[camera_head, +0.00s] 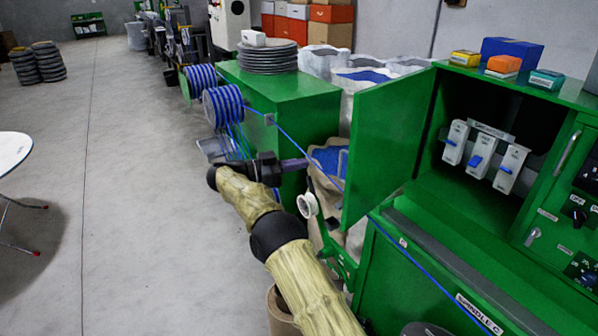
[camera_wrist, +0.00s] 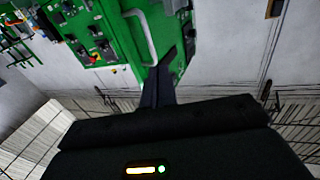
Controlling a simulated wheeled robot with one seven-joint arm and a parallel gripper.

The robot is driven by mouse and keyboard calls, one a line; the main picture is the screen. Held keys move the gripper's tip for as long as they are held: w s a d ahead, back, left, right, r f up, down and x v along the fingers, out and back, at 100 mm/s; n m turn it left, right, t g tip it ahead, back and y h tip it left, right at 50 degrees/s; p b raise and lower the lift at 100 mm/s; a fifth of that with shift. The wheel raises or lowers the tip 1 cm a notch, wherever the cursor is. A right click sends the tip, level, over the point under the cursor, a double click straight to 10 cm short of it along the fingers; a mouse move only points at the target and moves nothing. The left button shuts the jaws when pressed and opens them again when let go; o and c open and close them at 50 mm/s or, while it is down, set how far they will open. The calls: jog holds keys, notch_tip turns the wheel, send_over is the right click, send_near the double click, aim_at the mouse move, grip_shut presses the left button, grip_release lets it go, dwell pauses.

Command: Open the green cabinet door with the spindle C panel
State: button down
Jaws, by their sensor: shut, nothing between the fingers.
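The green cabinet door (camera_head: 390,140) stands swung open to the left in the head view. The cabinet's dark interior (camera_head: 500,105) shows three white units with blue levers. A "SPINDLE C" label (camera_head: 478,313) is on the green front below. My gripper (camera_head: 303,163) is shut and empty, left of the open door and apart from it in the picture. In the wrist view its fingers (camera_wrist: 166,62) are together in front of a green panel (camera_wrist: 110,35) with a pale handle (camera_wrist: 141,36).
A green control panel with a handle (camera_head: 567,151) and knobs is at the right. A blue cable (camera_head: 310,160) runs from blue spools (camera_head: 222,105) past my gripper to the lower right. A green cabinet (camera_head: 275,95) stands behind my gripper. Open floor (camera_head: 130,200) lies to the left.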

jog(key=w+d+r+n+t+y, duration=0.3)
jog(key=w+r+n+t+y, duration=0.5)
jog(key=r+n+t+y, duration=0.4)
jog(key=s+d+f+n+g+y, duration=0.1)
jog(key=s+f, duration=0.6)
jog(key=s, duration=0.7)
jog(key=s+d+f+n+g+y, duration=0.1)
jog(key=s+d+f+g+y, duration=0.2)
jog(key=s, duration=1.2)
jog(key=s+d+f+n+g+y, duration=0.1)
jog(key=s+d+f+g, duration=0.5)
jog(key=s+f+g, duration=0.3)
jog(key=s+f, duration=0.4)
jog(key=s, duration=0.1)
jog(key=shift+s+d+f+n+g+y, duration=0.25)
jog(key=shift+s+d+n+g+y, duration=0.05)
jog(key=shift+s+g+y, duration=0.1)
jog(key=shift+w+d, duration=0.1)
jog(key=shift+d, duration=0.05)
